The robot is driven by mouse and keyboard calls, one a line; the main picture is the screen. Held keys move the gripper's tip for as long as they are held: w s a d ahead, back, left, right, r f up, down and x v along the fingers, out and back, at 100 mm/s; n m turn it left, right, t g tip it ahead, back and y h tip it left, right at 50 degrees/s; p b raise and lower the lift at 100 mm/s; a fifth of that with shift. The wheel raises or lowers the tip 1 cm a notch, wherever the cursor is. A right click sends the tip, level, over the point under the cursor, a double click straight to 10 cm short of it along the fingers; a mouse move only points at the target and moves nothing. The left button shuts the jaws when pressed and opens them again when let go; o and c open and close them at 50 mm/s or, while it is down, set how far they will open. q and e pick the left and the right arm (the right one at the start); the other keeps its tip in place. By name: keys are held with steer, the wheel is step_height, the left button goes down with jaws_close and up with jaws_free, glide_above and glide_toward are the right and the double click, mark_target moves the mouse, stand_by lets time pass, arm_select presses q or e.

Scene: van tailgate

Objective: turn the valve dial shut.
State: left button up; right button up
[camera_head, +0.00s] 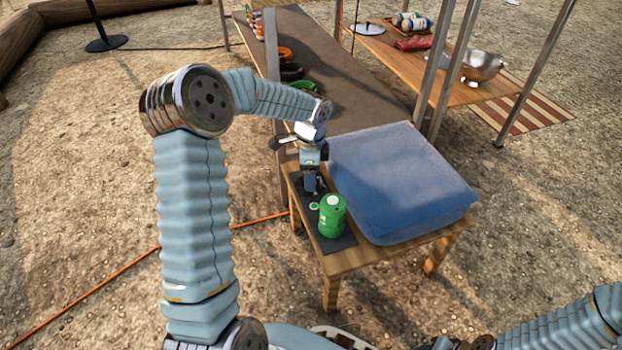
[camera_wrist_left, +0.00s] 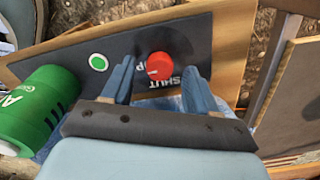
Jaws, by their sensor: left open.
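The valve dial (camera_wrist_left: 160,65) is a red round knob on a dark panel (camera_wrist_left: 210,30), with white lettering including "SHUT" beside it. A small pale mark shows on the knob's left side. My left gripper (camera_wrist_left: 158,70) is open, with one finger on each side of the dial; I cannot tell whether they touch it. In the head view my left gripper (camera_head: 311,184) points down over the far part of the panel and hides the dial. My right gripper is not in view; only part of that arm shows at the lower right.
A large blue cushion (camera_head: 400,180) fills the wooden table's right side.

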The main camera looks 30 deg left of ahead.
arm_select(q)
steer(key=shift+f, duration=0.4)
steer(key=shift+c, duration=0.4)
steer(key=c, duration=1)
steer(key=shift+o, duration=0.2)
